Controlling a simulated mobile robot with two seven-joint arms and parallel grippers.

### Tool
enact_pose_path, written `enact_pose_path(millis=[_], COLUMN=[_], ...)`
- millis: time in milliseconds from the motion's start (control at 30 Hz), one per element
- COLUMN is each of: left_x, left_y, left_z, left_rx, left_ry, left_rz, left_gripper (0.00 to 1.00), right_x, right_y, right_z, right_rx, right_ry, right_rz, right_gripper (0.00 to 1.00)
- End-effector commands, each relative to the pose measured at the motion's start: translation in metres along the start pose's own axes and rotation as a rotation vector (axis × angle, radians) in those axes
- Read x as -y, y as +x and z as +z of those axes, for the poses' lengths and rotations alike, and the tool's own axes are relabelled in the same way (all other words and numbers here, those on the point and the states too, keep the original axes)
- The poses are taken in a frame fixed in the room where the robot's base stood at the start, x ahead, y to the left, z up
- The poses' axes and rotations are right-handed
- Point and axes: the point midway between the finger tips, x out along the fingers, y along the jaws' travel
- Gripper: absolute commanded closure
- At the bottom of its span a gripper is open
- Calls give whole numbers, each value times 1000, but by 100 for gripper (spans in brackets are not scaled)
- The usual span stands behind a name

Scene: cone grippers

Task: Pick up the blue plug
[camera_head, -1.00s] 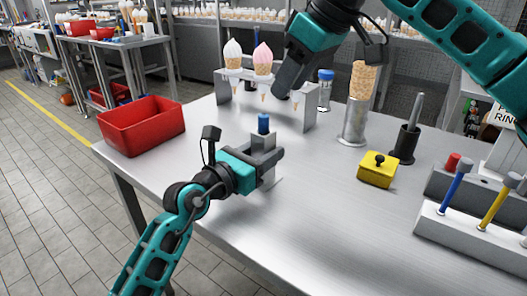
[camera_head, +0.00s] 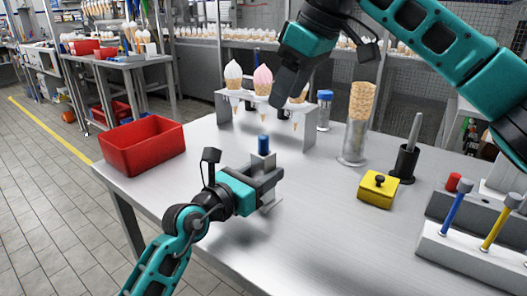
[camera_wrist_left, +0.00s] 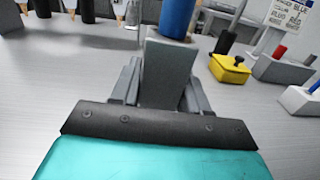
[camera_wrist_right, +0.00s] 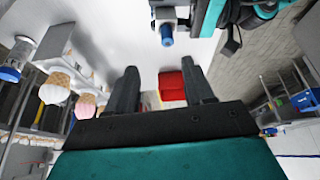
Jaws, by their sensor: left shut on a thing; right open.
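The blue plug (camera_head: 263,144) stands upright with its blue top above a grey block, near the table's left front edge. My left gripper (camera_head: 268,176) is shut on the grey part just below the blue top. In the left wrist view the blue top (camera_wrist_left: 178,18) rises above the grey block (camera_wrist_left: 168,70) between the jaws. A grey foot shows under the jaws; I cannot tell whether it touches the table. The plug also shows in the right wrist view (camera_wrist_right: 166,36). My right gripper (camera_wrist_right: 160,88) is open and empty, high above the table near the cone rack.
The cone rack (camera_head: 226,110) with white and pink cones stands behind the plug. A red bin (camera_head: 142,148) sits at left. A clear cone holder (camera_head: 356,135), black holder (camera_head: 404,165), yellow box (camera_head: 377,192) and tool rack (camera_head: 470,255) stand at right. The front middle of the table is clear.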

Motion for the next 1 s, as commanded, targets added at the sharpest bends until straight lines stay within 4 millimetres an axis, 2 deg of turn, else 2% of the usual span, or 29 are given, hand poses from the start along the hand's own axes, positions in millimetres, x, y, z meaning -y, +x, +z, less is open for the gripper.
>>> enact_pose_path(millis=[200,433,733,1000], left_x=[0,0,0,0], left_y=[0,0,0,0], left_z=[0,-1,0,-1], left_rx=[-1,-1,-1,-1], left_ry=[0,0,0,0], left_rz=[0,0,0,0], left_gripper=[94,94,94,94], right_x=[-2,-1,3,6], right_y=[-9,-8,40,62], right_z=[-14,-16,-8,-5], right_rx=[94,146,150,150], right_ry=[-75,-115,-118,-118], right_rz=[-39,-70,-73,-73], right_gripper=[48,48,48,48])
